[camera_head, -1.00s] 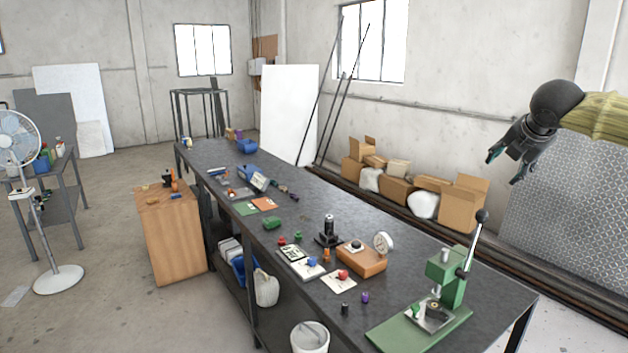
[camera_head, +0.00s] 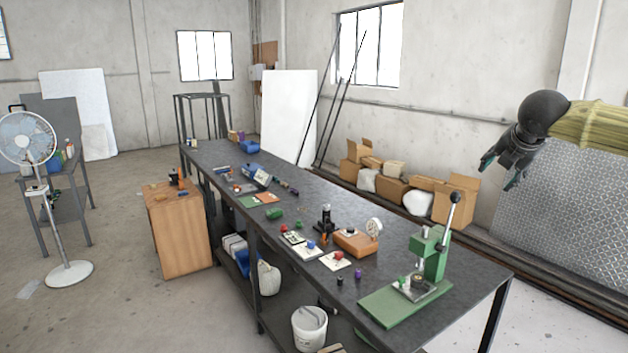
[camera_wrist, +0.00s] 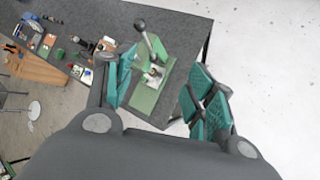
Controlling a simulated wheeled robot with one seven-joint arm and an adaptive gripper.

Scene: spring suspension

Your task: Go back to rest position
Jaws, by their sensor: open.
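My gripper (camera_head: 499,170) hangs at the upper right of the head view, in the air past the right side of the long dark workbench (camera_head: 400,262). In the wrist view my gripper (camera_wrist: 160,92) has its teal-padded fingers spread apart, with nothing held between them. The green lever press (camera_head: 432,255) stands on the near end of the bench, well below the gripper. In the wrist view the press (camera_wrist: 152,70) shows between and beyond the fingers.
The bench also carries an orange box with a dial gauge (camera_head: 356,242), white cards with coloured knobs (camera_head: 335,261) and small parts. Cardboard boxes (camera_head: 455,198) lie along the wall. A fan (camera_head: 50,190) and wooden cabinet (camera_head: 178,232) stand left. Floor at left is open.

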